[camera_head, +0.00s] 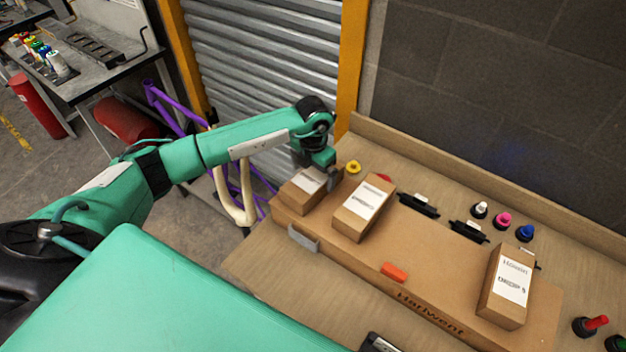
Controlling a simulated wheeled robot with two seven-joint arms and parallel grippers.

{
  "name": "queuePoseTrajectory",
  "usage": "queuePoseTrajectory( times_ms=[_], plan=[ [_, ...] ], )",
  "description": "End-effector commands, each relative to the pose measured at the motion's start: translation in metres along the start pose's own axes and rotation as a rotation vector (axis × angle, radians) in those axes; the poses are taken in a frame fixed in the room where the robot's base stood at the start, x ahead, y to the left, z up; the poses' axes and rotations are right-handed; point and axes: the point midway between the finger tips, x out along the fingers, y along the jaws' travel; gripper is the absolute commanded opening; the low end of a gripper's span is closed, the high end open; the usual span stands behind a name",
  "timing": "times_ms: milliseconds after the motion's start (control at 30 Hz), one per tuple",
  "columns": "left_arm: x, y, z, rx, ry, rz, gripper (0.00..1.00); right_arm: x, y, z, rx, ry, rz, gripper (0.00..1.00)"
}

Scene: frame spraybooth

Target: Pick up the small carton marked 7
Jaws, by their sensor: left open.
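Three small brown cartons with white labels sit on a larger flat cardboard box (340,240): a left carton (296,198), a middle carton (363,208) and a right carton (507,285). The label print is too small to tell which one is marked 7. My left gripper (320,168) is open, just above or beside the far end of the left carton; its fingertips are mostly hidden, so I cannot tell whether it touches. My right gripper is not in view.
Black clips (418,205), a yellow-capped item (353,167) and several coloured-cap bottles (503,220) stand behind the cartons. A grey block (303,238) and an orange block (394,272) are at the box's front edge. The raised back ledge (480,175) borders the wall.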

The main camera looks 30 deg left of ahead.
Motion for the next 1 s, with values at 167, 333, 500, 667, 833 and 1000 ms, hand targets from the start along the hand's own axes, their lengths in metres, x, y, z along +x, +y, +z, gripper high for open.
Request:
queuePoseTrajectory(
  times_ms=[167,333,500,667,833,1000],
  plan=[
    [0.015,0.002,0.001,-0.001,0.004,-0.002,1.0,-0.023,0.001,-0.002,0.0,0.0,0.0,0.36],
    [0.035,0.002,0.001,0.001,0.002,-0.002,1.0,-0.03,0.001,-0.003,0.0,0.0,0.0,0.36],
    [0.041,0.002,0.002,0.0,0.0,-0.001,1.0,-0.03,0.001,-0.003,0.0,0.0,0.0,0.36],
    [0.041,0.002,0.002,0.001,0.0,-0.001,0.92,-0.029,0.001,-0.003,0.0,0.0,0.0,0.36],
    [0.04,0.002,0.002,0.001,0.0,-0.001,0.59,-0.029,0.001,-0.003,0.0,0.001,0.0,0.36],
    [0.039,0.002,0.002,0.0,-0.001,-0.001,0.4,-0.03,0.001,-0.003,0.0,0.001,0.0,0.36]
  ],
)
